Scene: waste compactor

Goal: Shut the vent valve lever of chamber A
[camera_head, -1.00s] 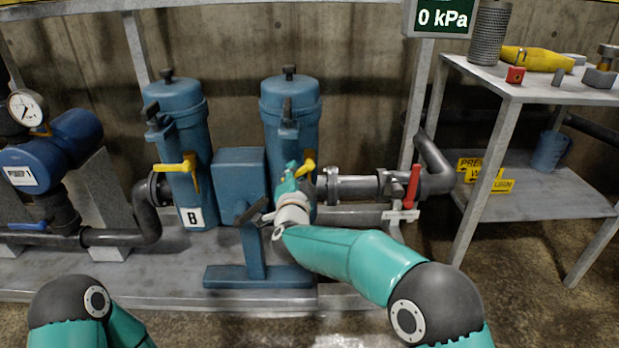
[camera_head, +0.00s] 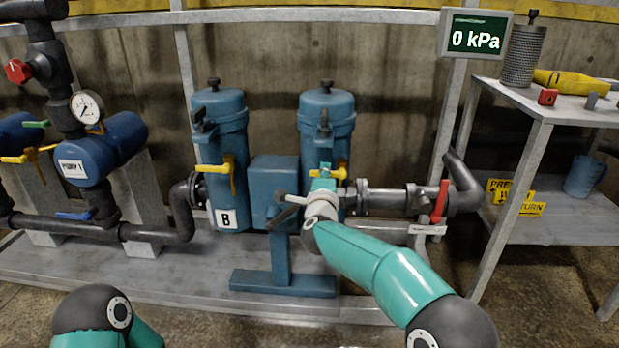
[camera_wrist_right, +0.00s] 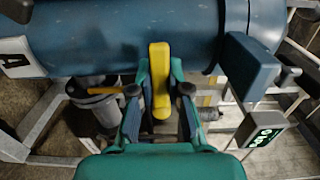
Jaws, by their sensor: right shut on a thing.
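Chamber A (camera_head: 327,112) is the right one of two blue upright canisters in the head view; its "A" label (camera_wrist_right: 16,58) shows in the right wrist view. Its yellow vent valve lever (camera_head: 342,173) is partly hidden behind my right gripper (camera_head: 323,182). In the right wrist view the yellow lever (camera_wrist_right: 160,85) lies between the fingers of the right gripper (camera_wrist_right: 158,92), which is shut on it. My left gripper is out of view; only part of the left arm shows at the bottom left.
Canister B (camera_head: 222,130) with its own yellow lever (camera_head: 229,167) stands left. A blue box on a post (camera_head: 274,190) stands close beside my right gripper. A red-handled valve (camera_head: 439,202) is on the pipe at right. The display (camera_head: 476,38) reads 0 kPa.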

